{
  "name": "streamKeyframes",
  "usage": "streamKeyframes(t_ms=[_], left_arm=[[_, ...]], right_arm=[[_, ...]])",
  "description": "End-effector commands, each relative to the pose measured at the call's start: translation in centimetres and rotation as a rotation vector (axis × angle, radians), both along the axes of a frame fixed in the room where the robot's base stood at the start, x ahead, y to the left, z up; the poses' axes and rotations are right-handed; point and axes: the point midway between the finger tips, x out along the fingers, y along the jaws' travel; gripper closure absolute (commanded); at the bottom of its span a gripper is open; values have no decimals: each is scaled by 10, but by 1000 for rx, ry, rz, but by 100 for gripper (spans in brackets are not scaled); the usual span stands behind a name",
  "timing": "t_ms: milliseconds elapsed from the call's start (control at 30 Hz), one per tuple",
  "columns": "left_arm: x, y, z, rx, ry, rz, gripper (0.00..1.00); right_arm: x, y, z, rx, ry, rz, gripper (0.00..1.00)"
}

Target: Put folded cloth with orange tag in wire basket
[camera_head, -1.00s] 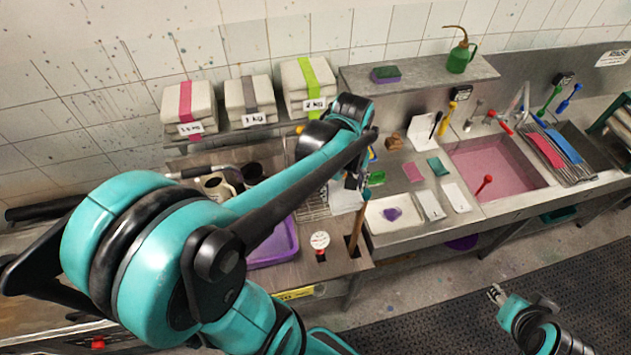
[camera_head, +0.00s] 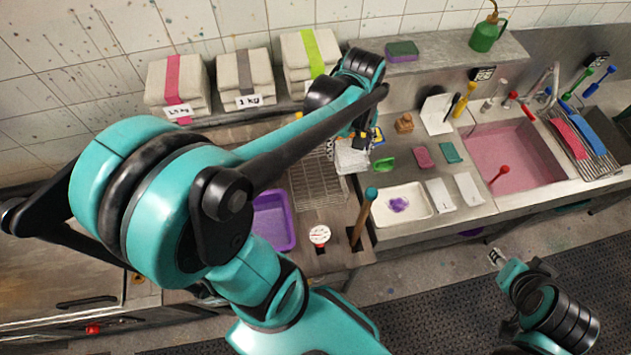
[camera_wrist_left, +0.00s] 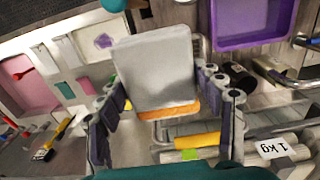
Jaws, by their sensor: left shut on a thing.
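My left gripper (camera_head: 360,140) is shut on a folded pale grey cloth (camera_wrist_left: 155,65). The cloth's orange tag (camera_wrist_left: 165,112) shows along its edge near the gripper in the left wrist view. In the head view the cloth (camera_head: 352,157) hangs below the gripper, at the right side of the wire basket (camera_head: 318,188). My left forearm hides the basket's far part. Whether the cloth is over the basket's rim or beside it I cannot tell. My right gripper (camera_head: 496,257) is low at the right, away from the counter, its fingers too small to judge.
A wooden-handled tool (camera_head: 363,215) stands upright in front of the basket, near a white round dial (camera_head: 320,236). A white tray (camera_head: 425,213) and a pink sink (camera_head: 515,155) are to the right. Stacked cloths (camera_head: 310,55) sit behind.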

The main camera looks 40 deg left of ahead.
Motion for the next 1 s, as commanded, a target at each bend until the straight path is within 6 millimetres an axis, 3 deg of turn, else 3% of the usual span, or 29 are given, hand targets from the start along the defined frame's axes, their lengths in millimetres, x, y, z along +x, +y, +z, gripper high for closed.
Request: streamKeyframes(t_ms=[333, 600, 1000], left_arm=[[0, 0, -59, 0, 0, 0, 63], [0, 0, -134, 0, 0, 0, 63], [1, 0, -227, 0, 0, 0, 63]], right_arm=[[0, 0, -59, 0, 0, 0, 60], [0, 0, -134, 0, 0, 0, 60], [1, 0, -219, 0, 0, 0, 60]])
